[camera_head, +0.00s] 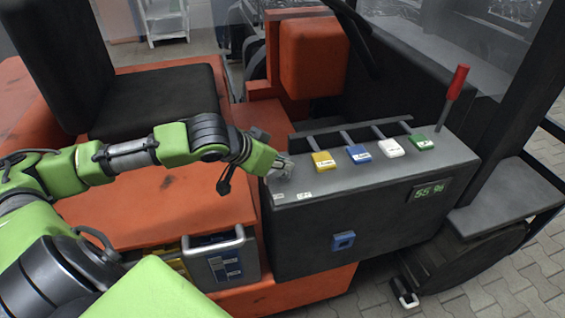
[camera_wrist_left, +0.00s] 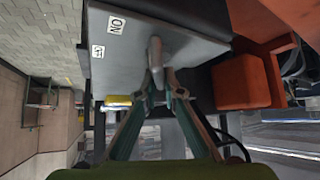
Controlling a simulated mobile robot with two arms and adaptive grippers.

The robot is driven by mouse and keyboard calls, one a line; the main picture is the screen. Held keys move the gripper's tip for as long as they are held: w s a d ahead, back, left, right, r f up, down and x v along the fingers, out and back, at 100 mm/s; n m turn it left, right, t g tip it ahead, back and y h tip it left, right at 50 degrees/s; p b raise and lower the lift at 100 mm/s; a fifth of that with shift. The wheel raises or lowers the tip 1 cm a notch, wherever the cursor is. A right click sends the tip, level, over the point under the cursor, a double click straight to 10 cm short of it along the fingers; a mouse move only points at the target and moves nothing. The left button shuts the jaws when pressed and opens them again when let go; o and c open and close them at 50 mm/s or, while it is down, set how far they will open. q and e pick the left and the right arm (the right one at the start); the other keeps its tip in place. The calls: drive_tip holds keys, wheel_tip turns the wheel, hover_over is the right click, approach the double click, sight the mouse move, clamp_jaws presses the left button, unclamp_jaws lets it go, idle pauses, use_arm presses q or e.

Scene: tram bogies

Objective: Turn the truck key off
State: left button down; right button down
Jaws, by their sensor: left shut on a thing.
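The dark grey truck console (camera_head: 350,240) stands at the middle of the head view, with its top sloping slightly. My left gripper (camera_head: 284,166) is at the left end of the console top, by two small white labels (camera_head: 303,196). In the left wrist view my left gripper (camera_wrist_left: 161,80) is shut on a small grey key (camera_wrist_left: 155,52) that stands out from the console top. The label (camera_wrist_left: 116,25) near the key reads ON; the other label (camera_wrist_left: 97,51) is too small to read surely. The fingers hide part of the key. My right gripper is not in view.
Yellow (camera_head: 323,161), blue (camera_head: 359,154), white (camera_head: 391,148) and green (camera_head: 421,142) tabbed levers line the console top. A red-handled lever (camera_head: 457,82) rises at its right end. A display (camera_head: 429,191) reads 55 %. A black seat (camera_head: 150,100) is at left.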

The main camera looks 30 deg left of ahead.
use_arm(q)
drive_tip(key=shift+d+r+n+y+p, duration=0.2)
drive_tip(key=shift+n+y+p, duration=0.5)
drive_tip(key=shift+n+p, duration=0.1)
drive_tip(key=n+y+p, duration=0.2)
drive_tip(key=n+p, duration=0.1)
drive_tip(key=p, duration=0.1)
drive_tip(key=n+g+y+p, duration=0.1)
drive_tip(key=n+y+p, duration=0.2)
drive_tip(key=n, duration=0.1)
drive_tip(key=shift+d+p, duration=0.15)
drive_tip(key=shift+p, duration=0.25)
drive_tip(key=shift+f+n+g+y+p, duration=0.2)
drive_tip(key=shift+n+g+y+p, duration=0.85)
drive_tip(key=shift+n, duration=0.65)
drive_tip(key=shift+p, duration=0.3)
drive_tip(key=c, duration=2.2)
unclamp_jaws()
drive_tip(key=shift+w, duration=0.1)
drive_tip(key=shift+o, duration=0.2)
